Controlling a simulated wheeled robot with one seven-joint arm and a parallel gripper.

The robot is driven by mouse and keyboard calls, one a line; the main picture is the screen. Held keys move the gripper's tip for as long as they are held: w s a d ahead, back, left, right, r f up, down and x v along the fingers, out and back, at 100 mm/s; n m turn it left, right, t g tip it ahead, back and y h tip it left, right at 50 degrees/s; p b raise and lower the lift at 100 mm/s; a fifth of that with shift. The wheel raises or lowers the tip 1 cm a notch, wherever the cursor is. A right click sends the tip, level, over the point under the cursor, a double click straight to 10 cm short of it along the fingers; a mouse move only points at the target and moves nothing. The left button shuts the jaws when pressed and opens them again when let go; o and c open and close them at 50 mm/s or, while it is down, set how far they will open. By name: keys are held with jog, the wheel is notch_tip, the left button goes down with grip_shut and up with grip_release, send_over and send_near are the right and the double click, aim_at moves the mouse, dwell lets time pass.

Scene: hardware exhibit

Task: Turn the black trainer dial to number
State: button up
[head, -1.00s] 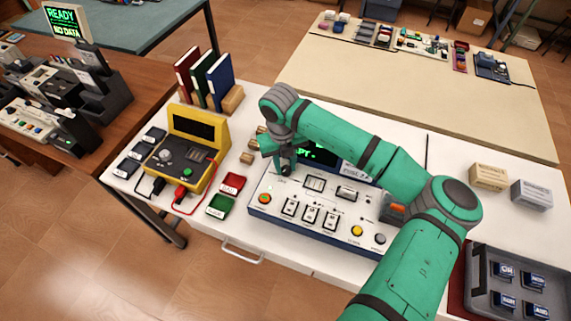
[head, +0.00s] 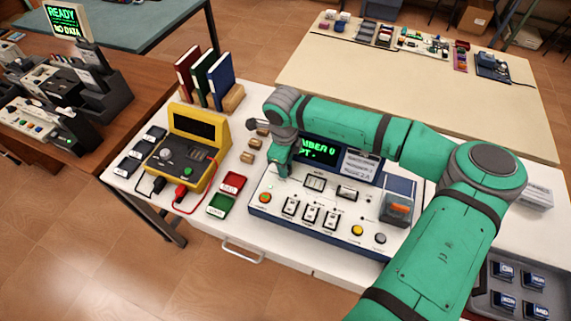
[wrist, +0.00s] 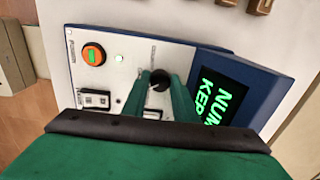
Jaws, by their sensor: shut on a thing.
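The trainer (head: 330,222) is a white-topped panel in a blue case on the white table. The dial's pointer position cannot be read. The trainer's screen (head: 320,149) shows green text ending in "MBER 0" and "PT." in the head view; the wrist view shows "NUM" and "KEP".
Near the dial are an orange-and-green button (wrist: 94,55) and a rocker switch (wrist: 95,97). A yellow meter (head: 185,150), red and green blocks, and upright books (head: 220,78) stand to the left.

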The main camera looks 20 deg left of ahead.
jog(key=shift+n, duration=1)
jog(key=o, duration=1)
jog(key=shift+o, duration=0.2)
jog(key=shift+w, duration=0.15)
jog(key=shift+d+r, duration=0.2)
jog(key=shift+r, duration=0.1)
notch_tip(320, 180, up, 10)
jog(key=shift+s+a, duration=0.15)
jog(key=shift+s, duration=0.15)
jog(key=shift+r, duration=0.1)
